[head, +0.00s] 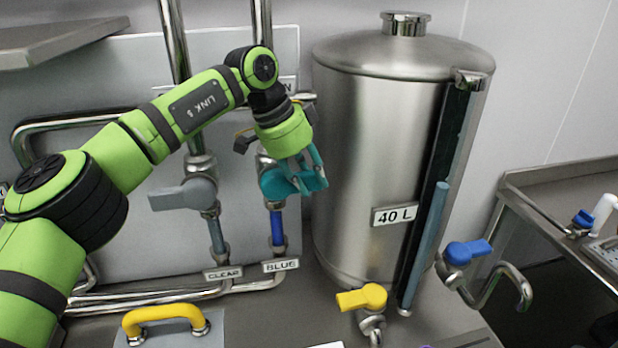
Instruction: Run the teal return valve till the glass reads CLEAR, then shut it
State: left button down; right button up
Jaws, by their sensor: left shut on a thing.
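The teal valve handle (283,184) is on the right-hand vertical pipe on the back panel. My left gripper (308,178) is shut on this handle, and its fingers partly cover it. Below the handle, a short glass (278,228) shows deep blue, above a plate (280,265) reading BLUE. To its left, another short glass (216,236) looks grey-blue, above a plate (222,273) reading CLEAR. The writing behind my wrist is mostly hidden. My right gripper is not in view.
A grey valve handle (183,196) sits left of the teal one. A steel tank (365,150) marked 40 L stands close right, with a tall gauge tube (427,240). A yellow valve handle (362,298), a blue valve handle (467,251) and a yellow grab handle (165,316) are lower down.

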pick_arm(q)
jog(key=h+b, duration=0.1)
jog(key=b, duration=0.2)
jog(key=r+h+b, duration=0.1)
jog(key=h+b, duration=0.1)
jog(key=b, duration=0.1)
jog(key=a+t+h+b, duration=0.1)
jog(key=b, duration=0.2)
jog(key=shift+s+a+r+h, duration=0.1)
jog(key=shift+r+h, duration=0.2)
jog(key=shift+h, duration=0.1)
jog(key=shift+s+a+r+h+b, duration=0.1)
jog(key=shift+a+r+h+b, duration=0.2)
jog(key=shift+r+h+b, duration=0.65)
jog(key=shift+f+b, duration=0.2)
jog(key=shift+b, duration=0.25)
